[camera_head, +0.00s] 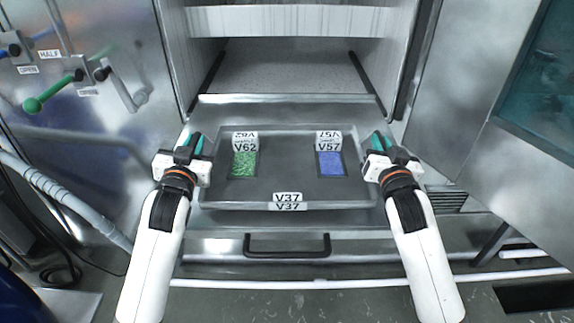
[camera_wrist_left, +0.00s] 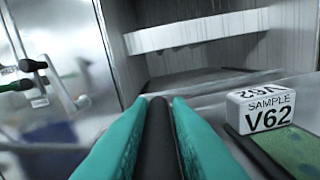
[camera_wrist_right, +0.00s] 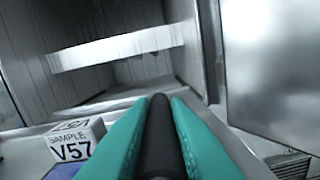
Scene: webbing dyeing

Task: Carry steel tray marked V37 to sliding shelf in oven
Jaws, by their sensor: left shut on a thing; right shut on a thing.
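The steel tray marked V37 (camera_head: 288,183) is level in front of the oven (camera_head: 290,75), with its V37 label on the near edge. It carries a green sample (camera_head: 243,164) with a V62 block and a blue sample (camera_head: 331,163) with a V57 block. My left gripper (camera_head: 194,146) is shut on the tray's left side bar, which shows dark between teal fingers in the left wrist view (camera_wrist_left: 157,140). My right gripper (camera_head: 380,143) is shut on the right side bar, also seen in the right wrist view (camera_wrist_right: 160,140). The sliding shelf (camera_head: 290,104) shows behind and below the tray; contact is unclear.
The oven opening is free ahead, between side walls. An open door (camera_head: 475,110) stands at the right. A panel with a green-knobbed lever (camera_head: 50,92) is at the left. A dark drawer handle (camera_head: 287,246) lies below the tray.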

